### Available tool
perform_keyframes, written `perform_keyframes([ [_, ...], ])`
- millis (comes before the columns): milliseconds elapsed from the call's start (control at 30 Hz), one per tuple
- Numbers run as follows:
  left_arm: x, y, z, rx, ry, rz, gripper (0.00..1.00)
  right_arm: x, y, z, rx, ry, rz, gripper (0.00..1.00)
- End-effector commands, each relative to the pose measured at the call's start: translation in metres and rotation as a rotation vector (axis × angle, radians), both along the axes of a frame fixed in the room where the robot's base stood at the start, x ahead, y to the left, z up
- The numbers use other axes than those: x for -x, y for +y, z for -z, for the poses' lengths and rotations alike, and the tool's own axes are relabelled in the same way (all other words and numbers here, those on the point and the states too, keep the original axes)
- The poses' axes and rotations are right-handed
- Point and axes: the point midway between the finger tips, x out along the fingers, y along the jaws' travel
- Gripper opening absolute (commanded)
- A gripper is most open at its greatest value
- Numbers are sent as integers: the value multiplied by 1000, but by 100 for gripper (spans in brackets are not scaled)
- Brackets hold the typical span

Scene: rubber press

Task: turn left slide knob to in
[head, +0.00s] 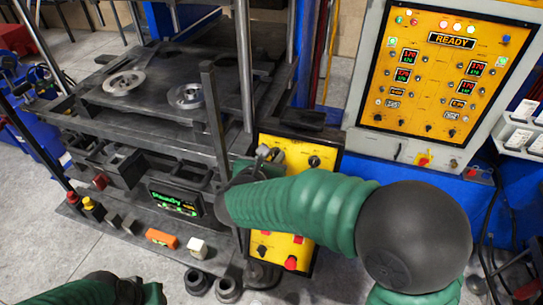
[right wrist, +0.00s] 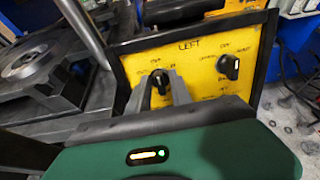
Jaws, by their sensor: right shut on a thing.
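The yellow control panel (head: 290,150) stands upright beside the press and is partly covered by my right arm. In the right wrist view the panel (right wrist: 195,70) reads LEFT and has two black knobs. My right gripper (right wrist: 170,88) is shut on the left black knob (right wrist: 160,76). The right black knob (right wrist: 230,67) is free, apart from the fingers. In the head view my right gripper (head: 268,155) is at the panel's upper left; the knob in it is hidden there. My left gripper (head: 140,290) shows only in part at the bottom left edge, away from the panel.
The press (head: 150,95) with two metal discs fills the left. A display box (head: 175,200), orange block (head: 161,238) and white block (head: 197,247) are on its lower ledge. A larger READY panel (head: 440,75) stands at the right. A thin post (head: 215,115) rises left of the right gripper.

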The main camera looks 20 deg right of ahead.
Motion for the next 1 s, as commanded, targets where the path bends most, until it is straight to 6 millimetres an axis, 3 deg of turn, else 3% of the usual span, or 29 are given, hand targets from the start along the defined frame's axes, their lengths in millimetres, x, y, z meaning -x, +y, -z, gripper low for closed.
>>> perform_keyframes([
  [267,0,0,18,0,0,0,36,0,3,5,-53,-34,14,0],
  [1000,0,0,127,0,0,0,36,2,2,9,-492,-330,207,0],
])
